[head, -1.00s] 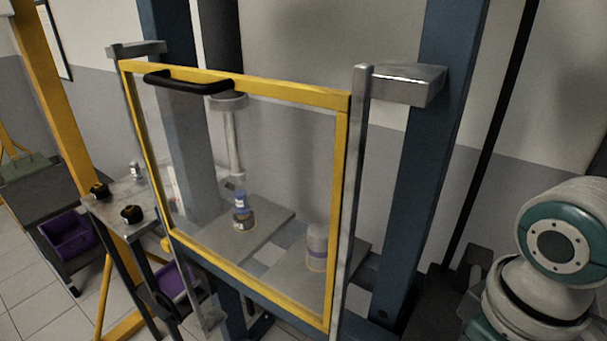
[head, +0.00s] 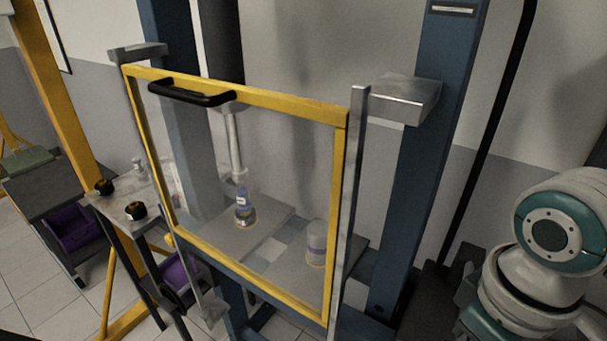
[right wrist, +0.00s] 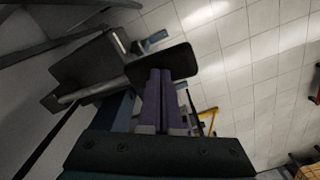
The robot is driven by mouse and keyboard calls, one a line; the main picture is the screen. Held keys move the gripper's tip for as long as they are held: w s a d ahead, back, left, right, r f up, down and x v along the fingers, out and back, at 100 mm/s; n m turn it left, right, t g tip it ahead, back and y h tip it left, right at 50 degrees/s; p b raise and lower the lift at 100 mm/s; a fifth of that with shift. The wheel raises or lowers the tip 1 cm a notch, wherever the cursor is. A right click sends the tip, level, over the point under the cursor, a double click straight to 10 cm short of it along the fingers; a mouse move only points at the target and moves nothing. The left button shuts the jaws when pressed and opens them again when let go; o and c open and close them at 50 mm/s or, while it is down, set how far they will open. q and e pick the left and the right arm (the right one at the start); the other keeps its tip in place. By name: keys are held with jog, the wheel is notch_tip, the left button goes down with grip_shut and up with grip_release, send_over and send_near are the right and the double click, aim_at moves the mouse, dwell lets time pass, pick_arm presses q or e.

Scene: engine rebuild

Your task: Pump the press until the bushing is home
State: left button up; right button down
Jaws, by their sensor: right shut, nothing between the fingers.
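The press stands in the middle of the head view, with blue uprights (head: 413,190) and a closed clear guard in a yellow frame (head: 341,205). Behind the guard, the grey ram rod (head: 234,140) reaches down to a small blue bushing (head: 242,196) on a darker round part. I cannot tell how deep the bushing sits. My right gripper (right wrist: 164,76) shows in the right wrist view with purple fingers together, empty. A black rounded plate (right wrist: 178,62) lies at the fingertips; contact is unclear. My left gripper is not in view.
A black handle (head: 191,93) crosses the guard's top bar. A whitish cylinder (head: 316,243) stands on the press bed behind the guard. Left is a small grey stand (head: 120,204) with black knobs and purple bins (head: 73,229). My own teal-and-white arm is at the right.

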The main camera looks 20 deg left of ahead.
notch_tip(320, 180, down, 15)
jog(key=b, duration=1.2)
notch_tip(320, 180, up, 16)
jog(key=p, duration=1.6)
jog(key=shift+r+p, duration=0.25)
jog(key=shift+p, duration=0.15)
jog(key=shift+f, duration=0.1)
notch_tip(320, 180, down, 16)
jog(key=f+b, duration=0.1)
jog(key=b, duration=1.4)
notch_tip(320, 180, up, 17)
jog(key=p, duration=1.6)
jog(key=shift+r+p, duration=0.1)
jog(key=shift+p, duration=0.2)
jog(key=shift+f, duration=0.2)
